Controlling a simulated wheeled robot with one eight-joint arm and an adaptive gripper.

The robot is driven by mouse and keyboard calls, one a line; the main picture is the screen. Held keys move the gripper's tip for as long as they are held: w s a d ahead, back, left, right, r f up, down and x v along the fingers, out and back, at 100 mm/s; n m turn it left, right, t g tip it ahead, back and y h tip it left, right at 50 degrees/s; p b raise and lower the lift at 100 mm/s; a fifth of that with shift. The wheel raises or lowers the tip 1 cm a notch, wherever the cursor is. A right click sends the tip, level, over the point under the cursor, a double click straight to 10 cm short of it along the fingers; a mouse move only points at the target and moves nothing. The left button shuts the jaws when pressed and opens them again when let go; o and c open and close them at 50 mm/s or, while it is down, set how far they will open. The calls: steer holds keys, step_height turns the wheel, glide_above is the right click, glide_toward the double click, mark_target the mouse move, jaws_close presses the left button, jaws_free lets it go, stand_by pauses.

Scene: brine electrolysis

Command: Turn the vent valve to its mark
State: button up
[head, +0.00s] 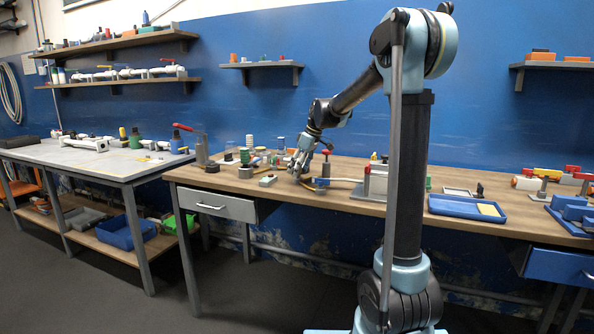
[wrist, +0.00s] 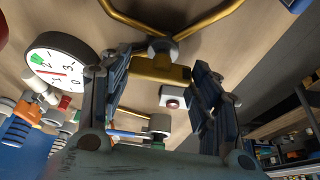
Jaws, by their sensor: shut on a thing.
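My gripper (head: 298,170) reaches down to the middle workbench in the head view. In the wrist view its two dark fingers (wrist: 162,88) stand either side of a brass bar, which appears to be the vent valve's handle (wrist: 152,70), and are shut on it. A white dial (wrist: 58,68) with numbers, a green zone and a red needle lies to the left. I cannot make out the valve's own mark. In the head view the gripper hides the valve.
A small box with a red button (wrist: 173,101) stands close to the right finger. A blue fitting with a red handle (head: 323,183) stands just right of my gripper. Several bottles and fittings crowd the bench to the left. A blue tray (head: 452,213) lies farther right.

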steer(key=shift+w+d+n, duration=0.25)
steer(key=shift+n, duration=0.35)
steer(key=o, duration=1)
steer(key=shift+o, duration=0.2)
steer(key=shift+a+g, duration=0.1)
steer(key=shift+g, duration=0.2)
steer(key=shift+s, duration=0.1)
steer(key=shift+r, duration=0.25)
steer(key=v, duration=1.1)
steer(key=shift+d+r, duration=0.15)
steer(key=shift+d, duration=0.1)
